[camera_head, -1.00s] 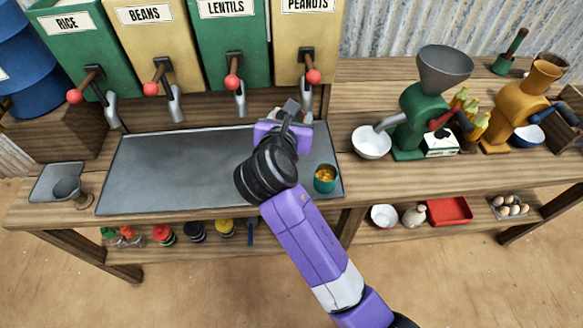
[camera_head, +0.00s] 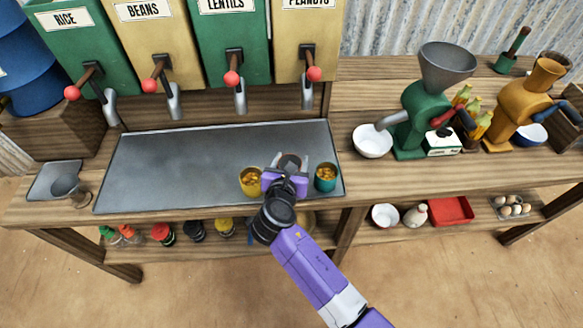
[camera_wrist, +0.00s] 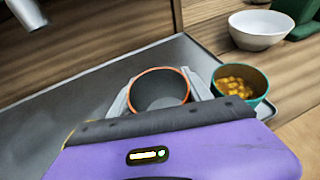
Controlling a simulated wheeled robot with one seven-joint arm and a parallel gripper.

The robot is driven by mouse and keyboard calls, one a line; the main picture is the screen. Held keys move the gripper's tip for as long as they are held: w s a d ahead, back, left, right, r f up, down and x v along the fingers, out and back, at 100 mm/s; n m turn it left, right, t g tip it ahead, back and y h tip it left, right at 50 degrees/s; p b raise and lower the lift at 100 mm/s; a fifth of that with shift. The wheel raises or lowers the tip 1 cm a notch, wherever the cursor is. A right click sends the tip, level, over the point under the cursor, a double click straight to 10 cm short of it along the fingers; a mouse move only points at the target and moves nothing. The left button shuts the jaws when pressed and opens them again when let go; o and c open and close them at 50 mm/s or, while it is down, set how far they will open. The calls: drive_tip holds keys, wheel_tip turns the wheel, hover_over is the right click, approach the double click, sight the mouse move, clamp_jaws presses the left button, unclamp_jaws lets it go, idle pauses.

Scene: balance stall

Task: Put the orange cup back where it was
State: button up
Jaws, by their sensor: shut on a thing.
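The orange cup (camera_wrist: 160,92) shows in the wrist view with an orange rim and a dark inside that looks empty. My gripper (camera_head: 289,168) is shut on it, with one grey finger on each side. In the head view the cup is mostly hidden by my gripper. It is over the front right part of the grey metal tray (camera_head: 180,165); I cannot tell whether its base touches the tray. A teal cup with yellow-orange pieces (camera_head: 325,178) stands close to the right, and a yellow cup with similar pieces (camera_head: 251,181) close to the left.
Dispensers with red-knobbed levers stand behind the tray, including lentils (camera_head: 233,45) and peanuts (camera_head: 303,45). A white bowl (camera_head: 372,140) and green grinder (camera_head: 415,125) are to the right. The tray's left and middle are clear. A small metal scoop (camera_head: 68,187) lies at far left.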

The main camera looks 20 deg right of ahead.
drive_tip(key=shift+f, duration=1.45)
drive_tip(key=shift+f, duration=0.1)
drive_tip(key=o, duration=1.5)
drive_tip(key=v, duration=1.2)
